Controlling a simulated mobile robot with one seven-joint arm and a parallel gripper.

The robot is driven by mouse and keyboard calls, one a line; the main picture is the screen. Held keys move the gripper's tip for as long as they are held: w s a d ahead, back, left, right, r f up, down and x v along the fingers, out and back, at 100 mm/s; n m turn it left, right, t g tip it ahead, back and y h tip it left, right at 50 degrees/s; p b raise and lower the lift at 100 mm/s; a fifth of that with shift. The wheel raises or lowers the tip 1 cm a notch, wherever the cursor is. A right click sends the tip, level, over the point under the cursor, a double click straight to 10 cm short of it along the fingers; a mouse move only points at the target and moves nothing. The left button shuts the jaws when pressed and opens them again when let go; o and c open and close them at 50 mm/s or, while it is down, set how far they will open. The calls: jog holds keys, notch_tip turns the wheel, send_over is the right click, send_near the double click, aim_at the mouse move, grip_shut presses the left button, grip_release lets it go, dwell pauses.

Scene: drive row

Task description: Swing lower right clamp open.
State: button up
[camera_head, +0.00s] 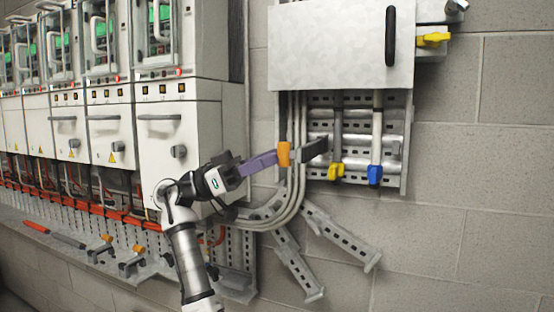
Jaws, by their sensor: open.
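A clamp with an orange block (284,154) and a dark grey bar (315,149) lies across the bundle of grey cables, left of the slotted panel. It appears to be the clamp at the lower right. The bar sticks out to the right and slightly up. My gripper (272,158), with purple fingers, reaches in from the left and ends at the orange block. I cannot tell whether it touches the block or only overlaps it in the picture. The gripper is open, though the gap between its fingers is hard to see.
A grey cover box (341,45) hangs above the panel. Yellow (336,171) and blue (375,175) fittings end the pipes right of the clamp. Drive cabinets (180,140) stand left. Two orange-topped brackets (131,264) sit on the lower left ledge. Bare block wall (470,190) lies right.

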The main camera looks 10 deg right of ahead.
jog(key=b+v, duration=0.2)
jog(key=v, duration=0.9)
jog(key=shift+w, duration=0.1)
